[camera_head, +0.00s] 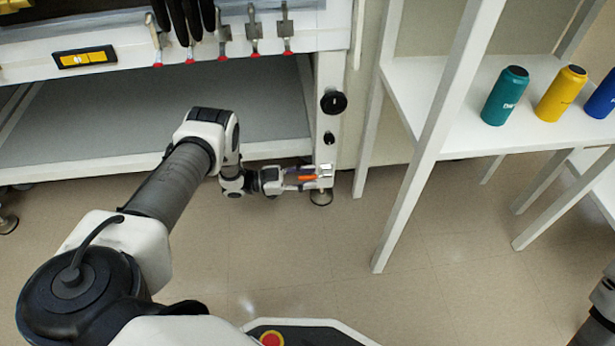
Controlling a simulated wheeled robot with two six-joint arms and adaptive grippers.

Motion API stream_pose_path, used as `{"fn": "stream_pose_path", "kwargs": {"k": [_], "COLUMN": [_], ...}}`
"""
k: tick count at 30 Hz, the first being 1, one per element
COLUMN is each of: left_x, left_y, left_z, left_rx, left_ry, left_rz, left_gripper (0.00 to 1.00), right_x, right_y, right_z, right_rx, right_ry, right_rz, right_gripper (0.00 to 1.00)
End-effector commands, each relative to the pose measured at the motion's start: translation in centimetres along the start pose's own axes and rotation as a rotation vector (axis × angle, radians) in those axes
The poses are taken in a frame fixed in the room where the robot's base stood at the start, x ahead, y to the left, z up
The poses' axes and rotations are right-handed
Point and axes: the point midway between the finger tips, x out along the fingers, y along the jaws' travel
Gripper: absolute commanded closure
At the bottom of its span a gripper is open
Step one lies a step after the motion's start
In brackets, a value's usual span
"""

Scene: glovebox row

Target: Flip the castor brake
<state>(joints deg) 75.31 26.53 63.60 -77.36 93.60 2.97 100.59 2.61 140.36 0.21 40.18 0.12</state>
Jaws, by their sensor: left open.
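The castor (321,198) stands under the front right leg of the glovebox frame, low near the floor. A small orange lever (306,178), which looks like the brake, shows just left of the castor's top. My left gripper (322,177) is open at the foot of that leg, pointing right. Its fingers lie above and below the orange lever in the picture; whether they touch it I cannot tell. The gripper hides part of the leg's foot. My right gripper is out of view; only a piece of my right arm shows at the lower right edge.
The glovebox frame leg (327,120) carries a black knob (334,102). A white shelf rack (431,140) with teal (505,96), yellow (561,94) and blue (602,98) bottles stands to the right. The floor (300,260) in front is clear.

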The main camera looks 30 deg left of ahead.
Motion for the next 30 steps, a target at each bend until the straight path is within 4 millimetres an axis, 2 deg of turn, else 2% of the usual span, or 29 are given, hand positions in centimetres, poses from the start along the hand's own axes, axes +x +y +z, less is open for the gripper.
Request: {"fn": "stream_pose_path", "kwargs": {"k": [5, 12, 16, 21, 30], "left_x": [-2.3, -8.5, -10.9, -12.0, -11.9], "left_y": [-0.1, -0.1, 0.0, 0.0, 0.0], "left_z": [0.1, 0.1, 0.1, 0.0, 0.0], "left_rx": [-0.001, 0.0, 0.0, 0.0, 0.0], "left_ry": [-0.002, -0.002, -0.001, 0.0, 0.0], "left_rz": [-0.003, -0.004, -0.001, -0.001, 0.0], "left_gripper": [0.6, 0.6, 0.6, 0.6, 0.6], "right_x": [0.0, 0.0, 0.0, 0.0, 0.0], "right_y": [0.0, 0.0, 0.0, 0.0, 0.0], "right_z": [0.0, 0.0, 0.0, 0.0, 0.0], "right_rx": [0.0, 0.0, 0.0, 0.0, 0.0], "right_ry": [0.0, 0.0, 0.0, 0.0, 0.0], "right_rz": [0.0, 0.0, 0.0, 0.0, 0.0], "right_gripper": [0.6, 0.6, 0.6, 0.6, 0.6]}}
